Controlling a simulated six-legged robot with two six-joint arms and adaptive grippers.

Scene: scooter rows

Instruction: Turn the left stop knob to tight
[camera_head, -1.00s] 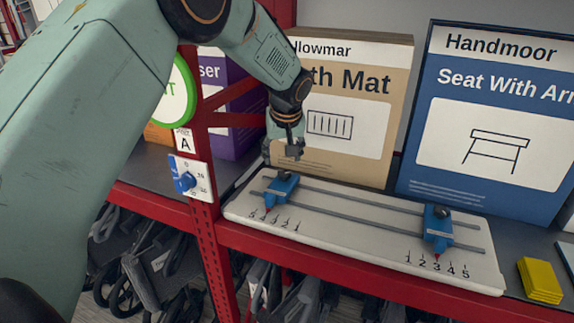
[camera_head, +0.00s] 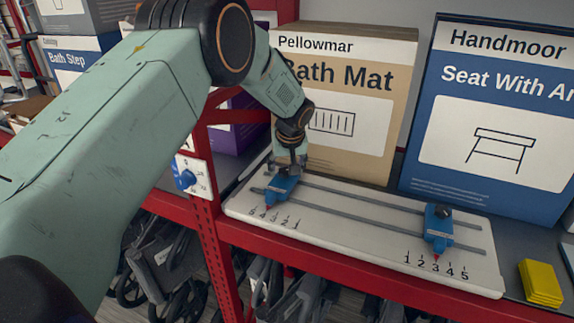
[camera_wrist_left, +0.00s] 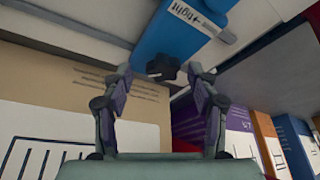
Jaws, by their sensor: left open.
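The left stop (camera_head: 281,187) is a blue block on the rails of a white board (camera_head: 335,227), its red pointer near the 4 and 5 marks of the left scale. Its dark lobed knob (camera_wrist_left: 163,68) shows in the left wrist view, beside a label reading "tight". My left gripper (camera_head: 287,163) is over the left stop and hides the knob in the head view. In the left wrist view its open fingers (camera_wrist_left: 160,80) stand on either side of the knob, with gaps visible. The right stop (camera_head: 438,228) sits near 3 on the right scale. My right gripper is not in view.
A Bath Mat box (camera_head: 350,150) and a blue Handmoor box (camera_head: 480,185) stand behind the board. A yellow block (camera_head: 540,282) lies to the right.

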